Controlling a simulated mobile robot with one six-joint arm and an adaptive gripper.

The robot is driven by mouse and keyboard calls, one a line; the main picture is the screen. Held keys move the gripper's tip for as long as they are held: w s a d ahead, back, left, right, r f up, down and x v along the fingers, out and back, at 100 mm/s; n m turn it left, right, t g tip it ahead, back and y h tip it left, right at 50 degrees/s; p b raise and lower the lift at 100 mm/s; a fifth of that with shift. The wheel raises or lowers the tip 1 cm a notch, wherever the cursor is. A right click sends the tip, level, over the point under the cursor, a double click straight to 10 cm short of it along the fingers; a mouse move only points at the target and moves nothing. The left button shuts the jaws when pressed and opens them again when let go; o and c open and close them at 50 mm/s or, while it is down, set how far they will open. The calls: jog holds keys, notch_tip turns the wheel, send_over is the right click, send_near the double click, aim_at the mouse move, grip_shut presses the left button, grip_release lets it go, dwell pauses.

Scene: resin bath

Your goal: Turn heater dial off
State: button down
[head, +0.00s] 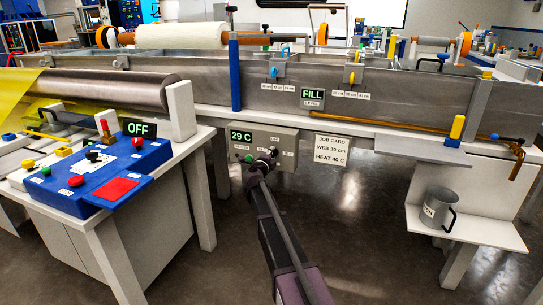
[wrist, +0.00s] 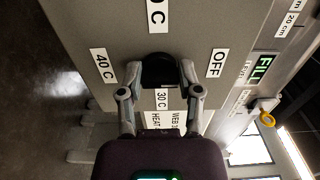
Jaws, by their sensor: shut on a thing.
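The heater box (head: 288,152) is a grey panel under the long metal bath, with a display (head: 241,135) reading 29 C. My gripper (head: 266,158) reaches its front from below and hides much of the dial in the head view. In the wrist view, the black heater dial (wrist: 159,70) sits between the two fingers of my gripper (wrist: 160,76), which is shut on it. The OFF label (wrist: 217,63) is right of the dial, a 40 C label (wrist: 103,66) left and a 30 C label (wrist: 162,99) below. I cannot tell where the dial points.
A job card (head: 331,150) reading HEAT 40 C hangs right of the heater box. A blue control panel (head: 100,172) with an OFF display (head: 140,129) stands on the left. A grey mug (head: 438,208) stands on a low shelf at right. Floor is clear beneath the bath.

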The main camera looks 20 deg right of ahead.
jog(key=shift+w+d, duration=0.1)
jog(key=shift+c, duration=1.4)
grip_release()
jog(key=v, duration=1.2)
